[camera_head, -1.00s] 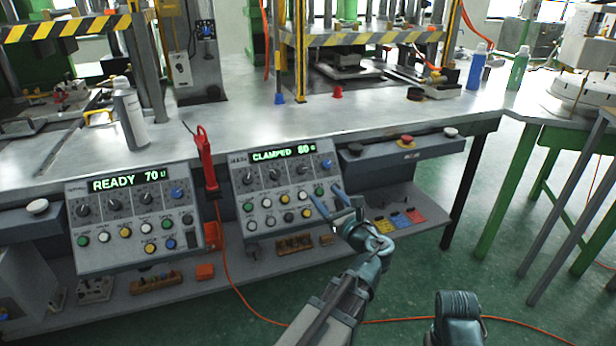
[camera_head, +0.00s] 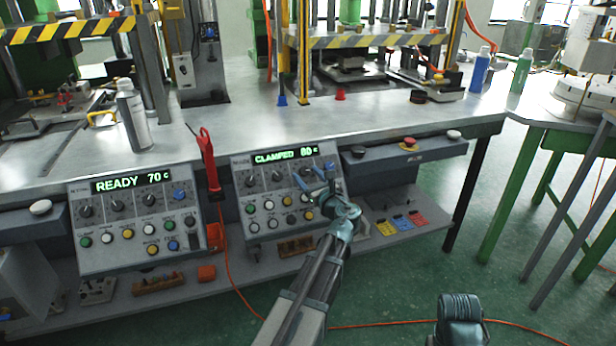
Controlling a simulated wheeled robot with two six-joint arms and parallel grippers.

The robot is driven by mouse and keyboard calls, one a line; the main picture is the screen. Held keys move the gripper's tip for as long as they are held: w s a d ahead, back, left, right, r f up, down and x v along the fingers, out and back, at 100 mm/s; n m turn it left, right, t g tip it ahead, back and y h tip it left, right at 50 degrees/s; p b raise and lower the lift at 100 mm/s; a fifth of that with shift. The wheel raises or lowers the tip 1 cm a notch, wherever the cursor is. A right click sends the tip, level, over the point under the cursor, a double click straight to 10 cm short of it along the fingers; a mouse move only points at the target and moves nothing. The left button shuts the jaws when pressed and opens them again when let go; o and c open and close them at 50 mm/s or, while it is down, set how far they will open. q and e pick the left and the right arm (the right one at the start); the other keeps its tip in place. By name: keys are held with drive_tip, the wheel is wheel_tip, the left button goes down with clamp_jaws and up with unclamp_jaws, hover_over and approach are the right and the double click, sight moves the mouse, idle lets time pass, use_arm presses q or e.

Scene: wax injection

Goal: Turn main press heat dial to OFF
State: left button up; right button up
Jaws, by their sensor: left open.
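Two sloped control panels hang at the bench front. The right panel (camera_head: 240,205) reads CLAMPED 80 and has a row of dark dials, such as the leftmost dial (camera_head: 250,182), with coloured buttons below. The left panel (camera_head: 88,258) reads READY 70 and has dark dials (camera_head: 117,206) and a blue dial (camera_head: 179,194). Which dial is the main press heat dial I cannot read. My left gripper (camera_head: 313,174) is open and empty, its fingers over the right part of the right panel, covering some dials and buttons there. Contact cannot be told. My right gripper is out of view.
A red tool (camera_head: 207,160) with an orange cable hangs between the panels. A box with a red button (camera_head: 409,143) sits right of the right panel. A lower shelf (camera_head: 345,243) carries coloured pads and wooden blocks.

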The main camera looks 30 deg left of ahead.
use_arm(q)
clamp_jaws()
idle(0.3)
drive_tip(key=shift+w+n, duration=0.1)
drive_tip(key=shift+n, duration=0.2)
